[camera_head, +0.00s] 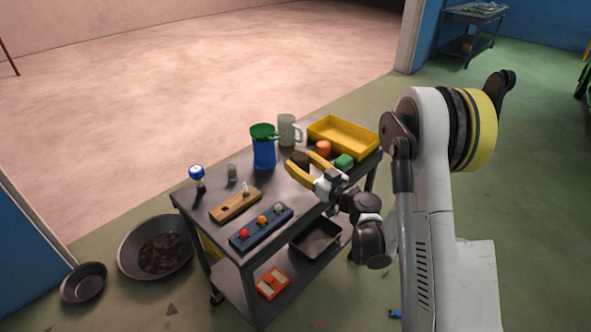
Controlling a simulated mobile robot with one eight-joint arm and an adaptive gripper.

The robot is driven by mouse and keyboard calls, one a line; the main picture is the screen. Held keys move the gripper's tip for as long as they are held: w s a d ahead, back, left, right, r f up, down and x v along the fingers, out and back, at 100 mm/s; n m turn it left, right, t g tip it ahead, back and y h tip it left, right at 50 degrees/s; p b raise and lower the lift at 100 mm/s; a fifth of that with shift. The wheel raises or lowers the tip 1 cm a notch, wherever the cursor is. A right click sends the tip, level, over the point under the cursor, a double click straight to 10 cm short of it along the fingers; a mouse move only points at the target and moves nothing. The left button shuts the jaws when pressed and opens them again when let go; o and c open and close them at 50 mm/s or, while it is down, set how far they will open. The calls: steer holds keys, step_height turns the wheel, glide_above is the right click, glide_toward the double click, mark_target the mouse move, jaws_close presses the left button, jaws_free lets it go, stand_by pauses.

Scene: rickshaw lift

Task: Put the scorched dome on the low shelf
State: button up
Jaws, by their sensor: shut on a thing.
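A dark brown dome (300,157), which looks like the scorched dome, is between the yellow fingers of my gripper (299,161). The gripper is shut on it at the right half of the cart's top. I cannot tell whether the dome touches the top or is lifted. The fingers hide part of it. The low shelf (237,291) is the cart's lower level. It carries an orange box (272,283) and a black tray (316,238). The cart's top hides much of the shelf's far side.
A blue container (263,150) and a grey mug (289,131) stand behind. A wooden block (236,205) and blue knob board (262,229) lie left.

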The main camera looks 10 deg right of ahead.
steer(key=w+f+b, duration=0.1)
steer(key=w+f, duration=0.1)
steer(key=w, duration=0.1)
steer(key=w+d+f, duration=0.1)
steer(key=w+f, duration=0.1)
steer(key=w, duration=0.1)
steer(key=w+f+b, duration=0.1)
steer(key=w+f, duration=0.1)
steer(key=w, duration=0.1)
steer(key=shift+w+d+b, duration=0.25)
steer(key=shift+d+b, duration=0.05)
steer(key=shift+d, duration=0.05)
step_height(320, 180, down, 4)
steer(key=shift+w+f+b, duration=0.1)
steer(key=shift+b, duration=1.05)
steer(key=shift+r, duration=0.2)
steer(key=shift+f, duration=0.1)
steer(key=o, duration=1.1)
steer(key=shift+f, duration=0.1)
